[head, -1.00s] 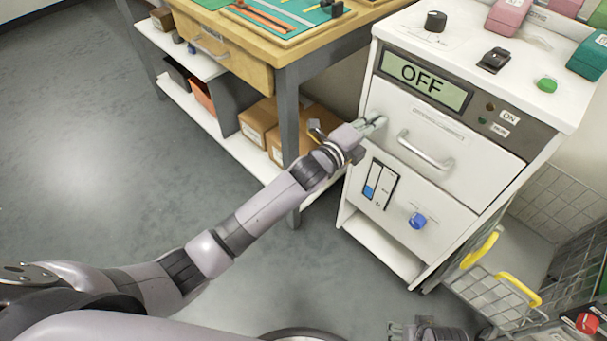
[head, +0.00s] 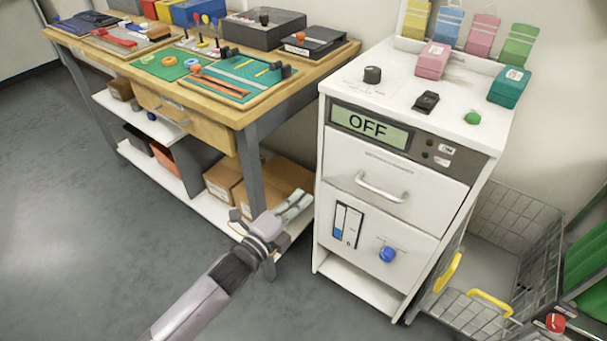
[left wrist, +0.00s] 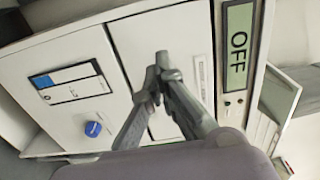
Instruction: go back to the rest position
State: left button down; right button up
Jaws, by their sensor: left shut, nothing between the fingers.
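My left gripper (head: 294,205) is shut and empty in the head view. It is in the air left of the white cabinet (head: 335,262), in front of the table's lower shelf. In the left wrist view its fingers (left wrist: 162,68) are together, with the cabinet's front behind them. The cabinet's display (head: 368,128) reads OFF, and it also shows in the left wrist view (left wrist: 238,50). The drawer with the bar handle (head: 382,190) looks shut. My right gripper is not in view.
A wooden workbench (head: 215,112) with trays and tools stands at the left. Cardboard boxes (head: 224,180) sit on its lower shelf. A wire basket (head: 520,225) with yellow handles stands right of the cabinet. The floor (head: 90,240) at the left is clear.

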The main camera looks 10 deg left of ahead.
pick_arm(q)
jog(key=s+a+f+n+g+y, duration=0.3)
jog(key=s+a+f+n, duration=0.15)
jog(key=f, duration=0.55)
jog(key=s+a+f+n+g+y, duration=0.25)
jog(key=s+f+n, duration=0.35)
jog(key=f, duration=0.4)
jog(key=s+a+f+n+g+y, duration=0.25)
jog(key=s+a+f+n, duration=0.3)
jog(key=f, duration=0.45)
jog(key=s+a+f+n+g+p, duration=0.1)
jog(key=s+p, duration=0.4)
jog(key=s, duration=0.5)
jog(key=s+a+f+n+g+p, duration=0.2)
jog(key=s+f+g+p, duration=0.1)
jog(key=s, duration=0.8)
jog(key=s+a+f+n+g+y+p, duration=0.1)
jog(key=s+f+n+g+p, duration=0.1)
jog(key=s+p, duration=0.5)
jog(key=s+f, duration=0.1)
jog(key=s, duration=0.3)
jog(key=shift+a+f+n+g+p, duration=0.15)
jog(key=shift+a+n+g+p, duration=0.15)
jog(key=shift+a+p, duration=0.1)
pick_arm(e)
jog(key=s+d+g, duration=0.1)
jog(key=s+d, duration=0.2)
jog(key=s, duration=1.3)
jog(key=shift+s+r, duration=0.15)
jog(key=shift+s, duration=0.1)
